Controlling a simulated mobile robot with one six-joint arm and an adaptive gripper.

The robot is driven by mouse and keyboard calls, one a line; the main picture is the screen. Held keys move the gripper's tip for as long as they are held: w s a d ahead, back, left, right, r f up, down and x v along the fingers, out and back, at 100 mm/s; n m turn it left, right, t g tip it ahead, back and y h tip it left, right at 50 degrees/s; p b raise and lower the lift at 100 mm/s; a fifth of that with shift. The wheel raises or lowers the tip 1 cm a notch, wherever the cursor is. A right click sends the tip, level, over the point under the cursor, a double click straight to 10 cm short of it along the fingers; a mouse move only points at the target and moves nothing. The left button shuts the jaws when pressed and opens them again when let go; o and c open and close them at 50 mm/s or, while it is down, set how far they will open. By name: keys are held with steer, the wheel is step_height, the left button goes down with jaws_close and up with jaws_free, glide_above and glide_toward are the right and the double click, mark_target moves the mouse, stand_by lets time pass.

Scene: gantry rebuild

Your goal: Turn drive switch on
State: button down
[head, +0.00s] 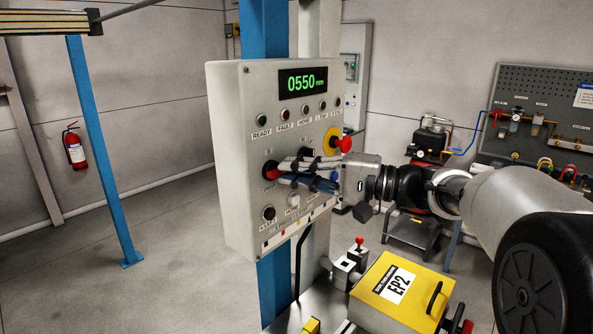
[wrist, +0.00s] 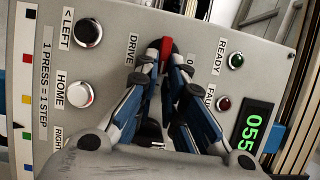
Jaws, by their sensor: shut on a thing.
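The drive switch shows as a red handle (head: 270,169) on the left side of the grey control panel (head: 232,150). In the wrist view the red handle (wrist: 167,46) stands beside the DRIVE label, with a partly covered "0" mark on its other side. My gripper (head: 281,172) reaches in from the right, its blue and white fingers closed on the handle. In the wrist view the fingertips (wrist: 166,58) sit on either side of it. The fingers hide most of the switch, so its exact angle is hard to tell.
A red emergency button (head: 343,144) on a yellow plate is just above my gripper. A black button (head: 268,213) and a white button (head: 294,200) sit below. The display (head: 303,81) reads 0550 mm. A yellow EP2 box (head: 385,300) stands lower right.

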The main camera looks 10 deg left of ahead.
steer(key=c, duration=1.7)
jaws_free()
steer(key=d, duration=0.4)
steer(key=s+d, duration=0.1)
steer(key=d, duration=0.7)
steer(key=shift+s, duration=0.35)
steer(key=shift+a+f, duration=0.1)
